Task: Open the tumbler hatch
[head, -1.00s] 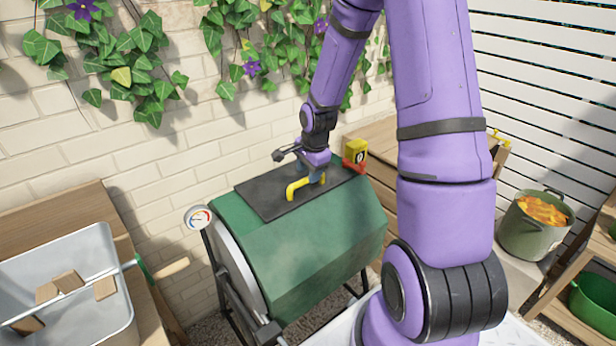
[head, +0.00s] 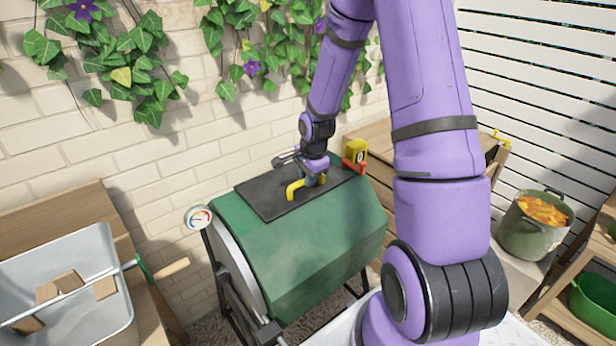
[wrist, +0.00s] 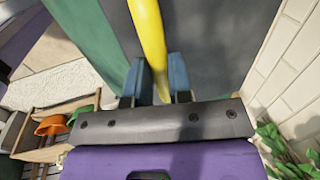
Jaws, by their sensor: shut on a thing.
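The green tumbler (head: 315,245) stands on a dark frame against the brick wall. Its dark hatch (head: 262,198) lies flat on the top face and looks closed. A yellow handle (head: 294,190) is fixed on the hatch. My gripper (head: 313,181) is at the handle's right part. In the wrist view the yellow handle (wrist: 148,35) runs between the two blue fingers of my gripper (wrist: 155,82), which are shut on it. The hatch (wrist: 205,40) fills the area behind it. My gripper hides part of the handle in the head view.
A yellow block with a red part (head: 355,151) sits beyond the hatch's right end. A round gauge (head: 199,217) is at the tumbler's left. A metal tub (head: 100,245) stands at left, a pot of orange pieces (head: 536,225) at right. The brick wall is close behind.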

